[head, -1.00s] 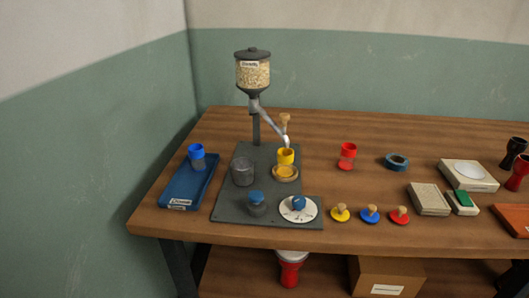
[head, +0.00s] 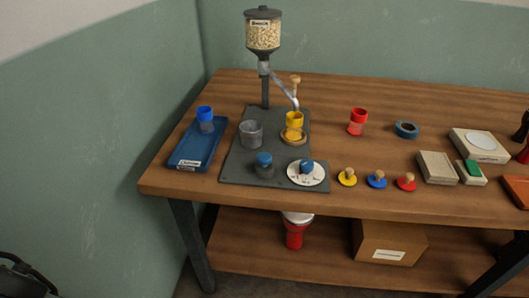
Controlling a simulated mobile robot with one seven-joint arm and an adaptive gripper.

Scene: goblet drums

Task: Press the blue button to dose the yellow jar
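The yellow jar (head: 294,119), clear below its yellow band, stands upright on a small round tan stand on the grey base plate (head: 238,165), beneath the spout of the hopper (head: 263,32) full of pale grains. The blue button (head: 264,159) is a blue-topped dark cylinder at the plate's front. To its right is a white dial with a blue knob (head: 307,166). A dark mechanical part at the lower left corner looks like my gripper (head: 22,276). It is cut off by the frame, far from the button, and its fingers cannot be made out.
A grey cup (head: 251,133) stands behind the button. A blue jar (head: 205,119) is on a blue tray (head: 187,158) at left. A red jar (head: 357,121), tape roll (head: 406,129) and colored knobbed stamps (head: 377,179) are to the right. The floor before the table is partly open.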

